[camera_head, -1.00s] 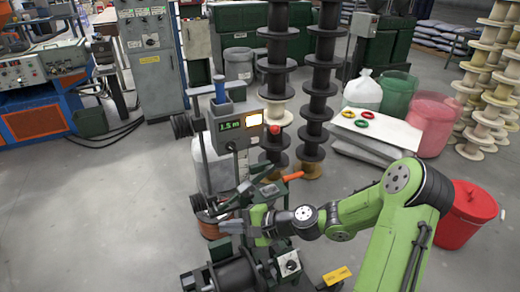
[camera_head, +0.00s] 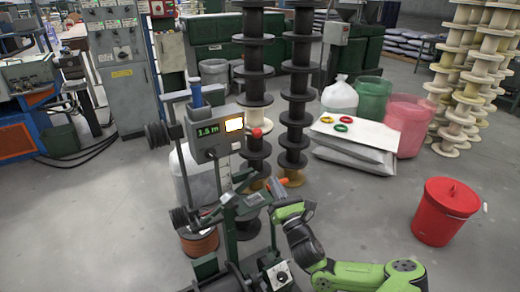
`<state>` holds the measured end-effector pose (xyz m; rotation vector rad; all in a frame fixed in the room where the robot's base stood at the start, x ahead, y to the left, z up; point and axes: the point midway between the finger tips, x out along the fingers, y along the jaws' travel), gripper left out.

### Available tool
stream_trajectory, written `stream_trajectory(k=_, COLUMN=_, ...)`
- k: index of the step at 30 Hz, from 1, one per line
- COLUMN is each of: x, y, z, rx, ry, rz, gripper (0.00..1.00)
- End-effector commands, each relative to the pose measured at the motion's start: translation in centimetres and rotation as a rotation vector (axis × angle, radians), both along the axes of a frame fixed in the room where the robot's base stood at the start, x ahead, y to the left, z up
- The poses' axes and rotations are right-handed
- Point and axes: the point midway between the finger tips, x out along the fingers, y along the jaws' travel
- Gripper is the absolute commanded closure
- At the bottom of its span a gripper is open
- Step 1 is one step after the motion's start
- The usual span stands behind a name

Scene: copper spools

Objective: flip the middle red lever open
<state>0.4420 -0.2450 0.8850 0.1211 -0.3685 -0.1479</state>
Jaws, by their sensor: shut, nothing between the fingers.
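The winding machine (camera_head: 225,205) stands in the middle of the view with a grey meter box (camera_head: 208,145) reading about 1.5 m. An orange-red lever (camera_head: 276,187) shows low on its right side, partly hidden by my arm. My gripper (camera_head: 283,192) is small in the picture, beside or against this lever; I cannot tell whether they touch. It is shut with nothing held. A round red knob (camera_head: 256,132) sits at the right of the meter box. I cannot make out other levers clearly.
An orange wire spool (camera_head: 200,243) stands at the machine's left foot. Stacked black spools (camera_head: 294,108) rise behind it. A red bin (camera_head: 437,222) stands at the right, and a white board with coloured rings (camera_head: 365,134) lies behind. The floor between is free.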

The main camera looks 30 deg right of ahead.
Motion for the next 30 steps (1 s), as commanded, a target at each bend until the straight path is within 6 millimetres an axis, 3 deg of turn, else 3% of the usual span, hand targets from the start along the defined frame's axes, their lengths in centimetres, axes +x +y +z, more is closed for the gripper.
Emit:
stream_trajectory(k=5, x=2.4, y=-0.3, z=0.9, rx=-0.007, ry=-0.002, rz=0.001, gripper=1.00)
stream_trajectory(k=15, x=9.3, y=-1.5, z=3.5, rx=-0.007, ry=-0.002, rz=0.001, gripper=1.00)
stream_trajectory(k=21, x=10.4, y=-2.1, z=6.4, rx=-0.006, ry=0.000, rz=0.001, gripper=1.00)
stream_trajectory(k=30, x=10.7, y=-2.2, z=7.1, rx=-0.002, ry=0.001, rz=0.001, gripper=1.00)
